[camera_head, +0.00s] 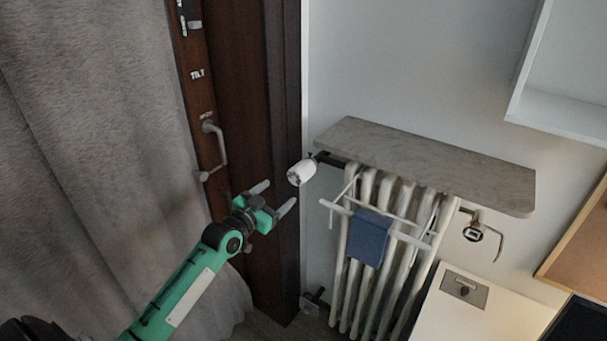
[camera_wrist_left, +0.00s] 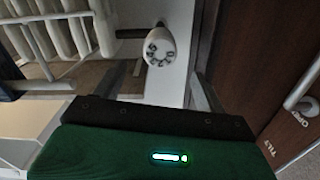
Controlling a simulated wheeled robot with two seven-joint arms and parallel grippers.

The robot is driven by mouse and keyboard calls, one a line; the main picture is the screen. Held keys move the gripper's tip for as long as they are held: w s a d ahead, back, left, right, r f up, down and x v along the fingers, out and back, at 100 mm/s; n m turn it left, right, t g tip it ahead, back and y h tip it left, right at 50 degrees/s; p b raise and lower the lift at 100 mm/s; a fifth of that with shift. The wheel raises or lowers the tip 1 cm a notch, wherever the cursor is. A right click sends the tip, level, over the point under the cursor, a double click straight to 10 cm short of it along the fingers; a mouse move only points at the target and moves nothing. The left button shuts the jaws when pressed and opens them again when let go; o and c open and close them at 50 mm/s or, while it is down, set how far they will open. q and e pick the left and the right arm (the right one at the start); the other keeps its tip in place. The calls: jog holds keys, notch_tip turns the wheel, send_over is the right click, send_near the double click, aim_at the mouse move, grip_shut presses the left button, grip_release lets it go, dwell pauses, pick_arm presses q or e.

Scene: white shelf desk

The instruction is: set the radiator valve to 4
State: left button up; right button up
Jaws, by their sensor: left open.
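The white radiator valve knob (camera_head: 302,172) sits at the upper left corner of the radiator (camera_head: 386,255), on a dark pipe. In the left wrist view the valve knob (camera_wrist_left: 159,48) shows its end face with dark digits around it; which digit is set is too small to tell. My left gripper (camera_head: 276,197) is open and empty, below and left of the knob and apart from it. In the wrist view its two fingers (camera_wrist_left: 168,82) stand on either side, with the knob beyond them. My right gripper does not show.
A grey stone shelf (camera_head: 425,165) covers the radiator top. A white drying rack (camera_head: 385,222) with a blue cloth (camera_head: 370,237) hangs in front. A dark door frame with a handle (camera_head: 219,150) and a grey curtain (camera_head: 90,130) stand left. A white cabinet (camera_head: 470,310) is right.

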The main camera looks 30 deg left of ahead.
aim_at(294, 179)
pick_arm(q)
jog(key=w, duration=0.3)
jog(key=w+p, duration=0.1)
jog(key=w, duration=0.2)
jog(key=w+d, duration=0.1)
jog(key=w, duration=0.2)
jog(key=shift+w+d+p, duration=0.1)
jog(key=shift+w+p, duration=0.2)
jog(key=shift+w, duration=0.05)
jog(key=shift+w+d, duration=0.1)
jog(key=shift+w, duration=0.75)
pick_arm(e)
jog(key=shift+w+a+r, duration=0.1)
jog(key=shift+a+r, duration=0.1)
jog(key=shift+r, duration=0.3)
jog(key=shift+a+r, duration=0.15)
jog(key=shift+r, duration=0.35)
pick_arm(q)
jog(key=shift+c, duration=0.3)
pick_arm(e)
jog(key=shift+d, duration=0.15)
pick_arm(q)
jog(key=c, duration=0.9)
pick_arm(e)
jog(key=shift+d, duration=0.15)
